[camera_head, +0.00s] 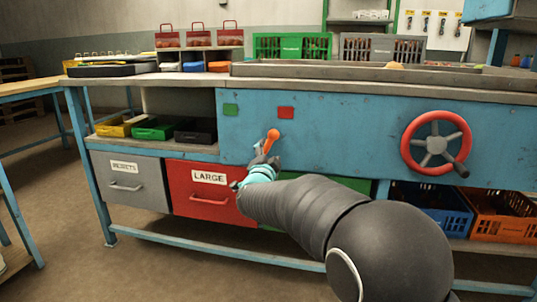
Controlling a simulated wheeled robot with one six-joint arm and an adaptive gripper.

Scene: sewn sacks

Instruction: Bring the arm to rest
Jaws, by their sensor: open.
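My dark grey arm reaches from the lower right of the head view towards the front of a blue workbench (345,130). My gripper (256,163) is at its far end, beyond a teal cuff, in front of the bench's blue panel and just above the red LARGE drawer (205,192). It is open. An orange-tipped piece, like a lever handle (271,138), shows right beside the gripper. I cannot tell whether they touch. The arm hides part of a green drawer (335,182) and the lower bench frame.
A red handwheel (436,141) sticks out at the right. A grey REJECTS drawer (137,185) is at the left. Blue (430,205) and orange (503,216) crates stand on the lower shelf. A wooden-topped table (30,88) is at far left. Floor between is clear.

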